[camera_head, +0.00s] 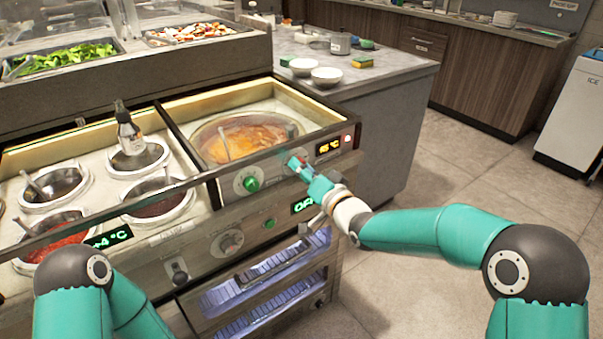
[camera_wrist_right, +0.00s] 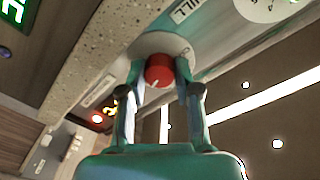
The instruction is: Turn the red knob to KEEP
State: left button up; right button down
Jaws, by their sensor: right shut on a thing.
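The red knob (camera_wrist_right: 159,69) sits on a pale round dial on the front panel of the counter, with a white mark on its face. A label ending in "ILL" is beside it in the wrist view; I cannot read the word KEEP. My right gripper (camera_wrist_right: 158,84) has one finger on each side of the knob and is shut on it. In the head view my right gripper (camera_head: 299,166) reaches the panel from the right and mostly hides the knob. My left arm enters at the lower left, but its gripper is not in view.
A green knob (camera_head: 250,183) is left of my right gripper, and a lit temperature display (camera_head: 328,147) is close on its right. Above is a well with orange sauce (camera_head: 243,142).

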jog(key=shift+f+n+y+b, duration=0.15)
jog(key=shift+n+y+b, duration=0.1)
jog(key=shift+n+b, duration=3.5)
jog(key=shift+f+n+y+b, duration=0.1)
jog(key=shift+n+y+b, duration=0.15)
jog(key=shift+n+b, duration=3.45)
jog(key=shift+n, duration=0.35)
jog(key=c, duration=0.8)
grip_release()
jog(key=shift+a, duration=0.1)
jog(key=shift+r, duration=0.1)
jog(key=v, duration=1.2)
